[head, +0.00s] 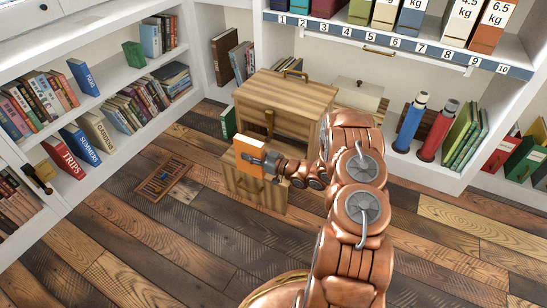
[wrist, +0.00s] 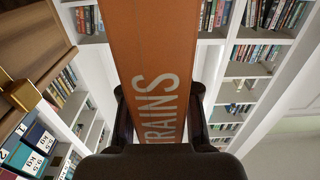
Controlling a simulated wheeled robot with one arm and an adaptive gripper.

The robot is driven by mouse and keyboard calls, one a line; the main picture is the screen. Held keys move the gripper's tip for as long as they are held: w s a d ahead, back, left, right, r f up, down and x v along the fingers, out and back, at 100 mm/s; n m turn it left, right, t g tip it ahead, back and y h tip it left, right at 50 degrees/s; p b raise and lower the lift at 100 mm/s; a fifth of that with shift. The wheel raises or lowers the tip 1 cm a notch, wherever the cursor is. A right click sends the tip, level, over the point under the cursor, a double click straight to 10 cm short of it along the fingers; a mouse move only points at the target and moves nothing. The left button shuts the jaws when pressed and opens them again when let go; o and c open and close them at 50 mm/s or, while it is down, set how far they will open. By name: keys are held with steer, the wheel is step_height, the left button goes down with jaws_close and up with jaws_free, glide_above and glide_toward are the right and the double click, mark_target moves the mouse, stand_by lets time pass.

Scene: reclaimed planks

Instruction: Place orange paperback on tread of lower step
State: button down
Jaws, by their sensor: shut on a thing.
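The orange paperback (head: 249,152) is held upright, its pages showing pale at one edge. In the wrist view its orange spine (wrist: 150,45) with white letters "RAINS" stands between the two dark fingers. My gripper (head: 270,163) is shut on the book from the right. The lower step (head: 256,192) is the low wooden block of the step unit, directly below the book in the head view. The book and gripper hide much of its tread, and I cannot tell whether the book touches it. The taller upper step (head: 285,95) stands behind.
Bookshelves line the left and back. A blue bottle (head: 411,122) and a red bottle (head: 437,130) stand at the right. A pale box (head: 360,95) sits behind my arm. The front floor is clear.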

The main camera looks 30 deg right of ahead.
steer(key=s+d+f+b, duration=0.1)
steer(key=d+f+b, duration=0.3)
steer(key=d, duration=0.6)
steer(key=shift+d+f+b, duration=0.2)
steer(key=shift+d+b, duration=0.15)
steer(key=shift+b, duration=0.05)
steer(key=c, duration=0.8)
jaws_free()
steer(key=shift+f, duration=0.15)
steer(key=shift+c, duration=0.2)
